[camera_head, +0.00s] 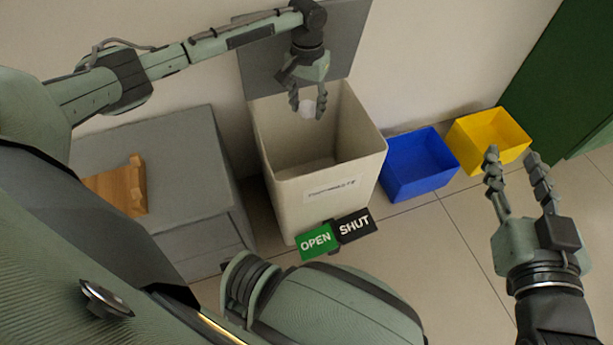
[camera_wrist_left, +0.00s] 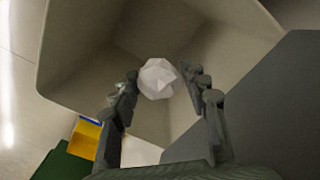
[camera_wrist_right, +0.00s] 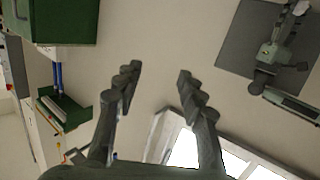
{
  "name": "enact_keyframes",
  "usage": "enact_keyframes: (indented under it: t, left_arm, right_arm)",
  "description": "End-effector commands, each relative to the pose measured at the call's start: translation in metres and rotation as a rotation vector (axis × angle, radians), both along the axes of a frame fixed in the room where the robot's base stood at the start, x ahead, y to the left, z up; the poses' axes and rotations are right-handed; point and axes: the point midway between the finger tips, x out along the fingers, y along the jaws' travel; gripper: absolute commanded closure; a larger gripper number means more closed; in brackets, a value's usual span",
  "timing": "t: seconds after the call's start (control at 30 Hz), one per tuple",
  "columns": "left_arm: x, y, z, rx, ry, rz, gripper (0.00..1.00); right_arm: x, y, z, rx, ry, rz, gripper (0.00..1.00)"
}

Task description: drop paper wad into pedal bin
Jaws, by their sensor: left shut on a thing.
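A white paper wad (camera_head: 308,108) is held between the fingers of my left gripper (camera_head: 307,104). The left wrist view shows the wad (camera_wrist_left: 158,78) between the fingertips of my left gripper (camera_wrist_left: 160,88), with the bin's inside behind it. The pedal bin (camera_head: 335,187) is a tall beige box with its grey lid (camera_head: 345,40) raised against the wall. My left gripper points down over the bin's opening, near its back. A green OPEN pedal (camera_head: 316,241) and a black SHUT pedal (camera_head: 355,226) sit at its front base. My right gripper (camera_head: 512,155) is open and empty, right of the bin.
A blue tray (camera_head: 420,165) and a yellow tray (camera_head: 490,138) stand right of the bin. A grey cabinet (camera_head: 165,140) with a wooden piece (camera_head: 122,187) on top stands to its left. A green cabinet (camera_head: 570,85) is at the far right.

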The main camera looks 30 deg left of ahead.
Motion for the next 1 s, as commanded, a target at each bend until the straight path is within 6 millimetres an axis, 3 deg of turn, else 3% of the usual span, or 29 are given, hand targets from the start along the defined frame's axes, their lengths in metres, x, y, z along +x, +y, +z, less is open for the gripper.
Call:
enact_keyframes:
  t: [0.33,0.7,1.0]
  left_arm:
    - [0.000,0.000,-0.014,0.000,0.000,0.000,0.67]
    - [0.000,0.000,-0.025,0.000,0.000,0.000,0.67]
    - [0.000,0.000,-0.029,0.000,0.000,0.000,0.67]
  right_arm:
    - [0.001,0.017,0.050,0.105,-0.256,0.033,0.60]
    - [-0.016,0.024,0.102,0.219,-0.521,0.060,0.60]
    - [-0.029,0.025,0.125,0.274,-0.644,0.069,0.60]
